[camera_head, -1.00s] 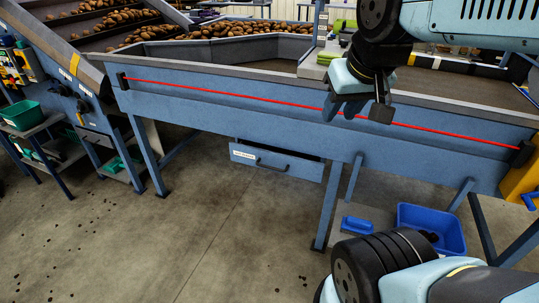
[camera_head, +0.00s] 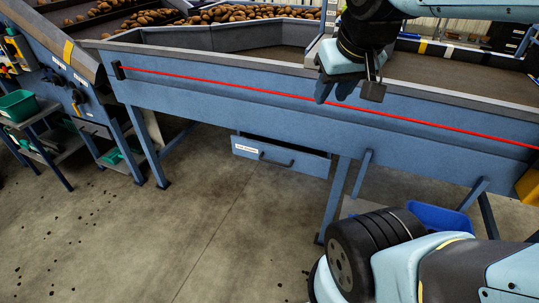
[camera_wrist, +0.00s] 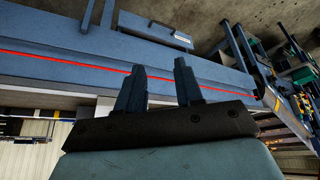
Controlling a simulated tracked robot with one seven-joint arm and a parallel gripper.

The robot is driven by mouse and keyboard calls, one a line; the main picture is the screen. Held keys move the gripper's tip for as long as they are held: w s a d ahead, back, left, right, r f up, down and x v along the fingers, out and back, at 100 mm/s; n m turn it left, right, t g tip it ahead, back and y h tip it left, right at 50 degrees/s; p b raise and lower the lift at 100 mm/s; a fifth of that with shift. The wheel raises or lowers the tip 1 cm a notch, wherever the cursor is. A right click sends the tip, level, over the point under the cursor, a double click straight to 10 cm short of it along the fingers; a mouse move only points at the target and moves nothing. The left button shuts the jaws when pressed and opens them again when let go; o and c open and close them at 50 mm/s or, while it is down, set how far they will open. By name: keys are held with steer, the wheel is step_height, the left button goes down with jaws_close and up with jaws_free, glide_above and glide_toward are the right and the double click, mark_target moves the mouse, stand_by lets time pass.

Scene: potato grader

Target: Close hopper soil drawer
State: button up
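The soil drawer (camera_head: 244,147) hangs under the blue hopper (camera_head: 215,90), with a white label and a dark bar handle (camera_head: 276,160) on its front. A dark gap shows above and behind its front, so it stands partly out. The drawer front also shows upside down at the top of the wrist view (camera_wrist: 150,27). My gripper (camera_head: 335,92) is up at the hopper's side wall, above and right of the drawer and apart from it. In the wrist view its two fingers (camera_wrist: 159,66) are spread with nothing between them.
A red line (camera_head: 220,86) runs along the hopper wall. Hopper legs (camera_head: 333,200) stand right of the drawer. A blue bin (camera_head: 440,218) is partly hidden behind my arm. A shelf with a green bin (camera_head: 18,105) is at left. The floor before the drawer is clear.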

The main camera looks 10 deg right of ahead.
mark_target(275, 163)
steer(key=w+f+n+g+h, duration=0.3)
steer(key=w+f+n+h, duration=0.3)
steer(key=w+f+n, duration=0.5)
steer(key=w+f+n+g+h, duration=0.45)
steer(key=w+f+n, duration=0.35)
steer(key=f, duration=0.6)
steer(key=w+a+f+n+t, duration=0.25)
steer(key=f+n+t, duration=0.35)
steer(key=f+n, duration=0.35)
steer(key=w+a+f+n+t+h, duration=0.1)
steer(key=w+a+f+n+t, duration=0.15)
steer(key=f+n+t, duration=0.55)
steer(key=w+a+f+n+t, duration=0.25)
steer(key=f+n+t, duration=0.25)
steer(key=f+n, duration=0.6)
steer(key=shift+m+g, duration=0.25)
steer(key=shift+m, duration=0.2)
steer(key=x, duration=1.3)
steer(key=shift+w+a+f, duration=0.1)
steer(key=shift+f, duration=0.25)
jaws_close()
steer(key=shift+f, duration=0.1)
